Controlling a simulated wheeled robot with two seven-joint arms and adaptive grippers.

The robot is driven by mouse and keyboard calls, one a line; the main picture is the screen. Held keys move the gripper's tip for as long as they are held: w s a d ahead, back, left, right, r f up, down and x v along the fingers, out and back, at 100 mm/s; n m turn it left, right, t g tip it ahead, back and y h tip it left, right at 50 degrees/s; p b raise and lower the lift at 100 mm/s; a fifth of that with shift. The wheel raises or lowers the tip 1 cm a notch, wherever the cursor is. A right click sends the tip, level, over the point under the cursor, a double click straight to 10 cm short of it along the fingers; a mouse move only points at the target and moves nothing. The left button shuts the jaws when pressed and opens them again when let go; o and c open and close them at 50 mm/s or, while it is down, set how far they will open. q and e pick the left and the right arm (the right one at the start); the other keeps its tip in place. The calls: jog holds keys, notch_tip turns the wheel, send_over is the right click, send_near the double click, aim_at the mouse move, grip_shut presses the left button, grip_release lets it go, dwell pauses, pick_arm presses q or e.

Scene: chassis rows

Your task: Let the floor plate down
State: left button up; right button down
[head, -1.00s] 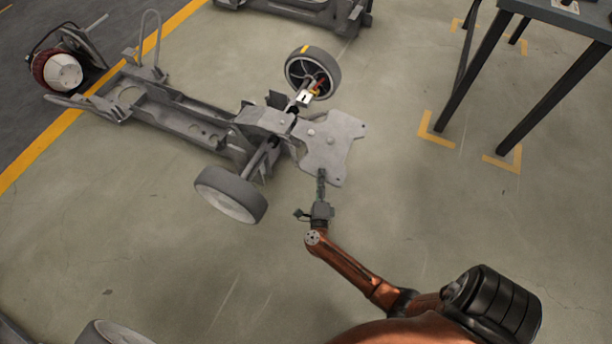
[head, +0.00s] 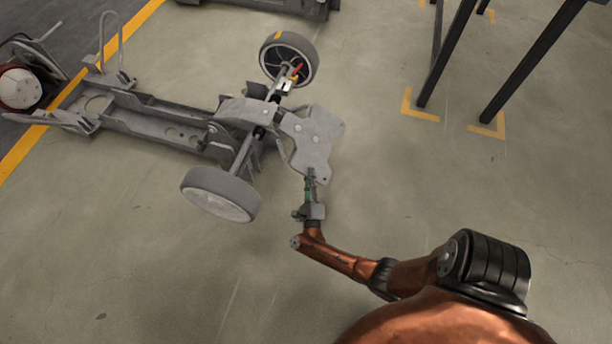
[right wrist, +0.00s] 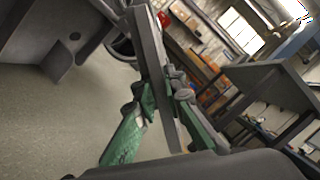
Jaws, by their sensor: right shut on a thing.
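The floor plate (head: 312,140) is a flat grey panel with notched edges at the right end of the grey chassis (head: 165,122). My right gripper (head: 310,182) is shut on the near edge of the plate. In the right wrist view the green fingers (right wrist: 160,115) lie on either side of the plate's edge (right wrist: 154,60), which runs up the picture. The head view does not show clearly how high the plate is above the floor. My left gripper is not in view.
One wheel (head: 222,194) stands near the chassis front and another (head: 289,58) beyond it. Dark table legs (head: 530,65) stand on yellow floor marks at the upper right. The floor right of the plate is clear. A red and white round part (head: 20,88) is at the left.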

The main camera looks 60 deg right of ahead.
jog(key=shift+a+f, duration=0.1)
jog(key=shift+f, duration=0.15)
jog(key=c, duration=2)
grip_release()
jog(key=v, duration=1.2)
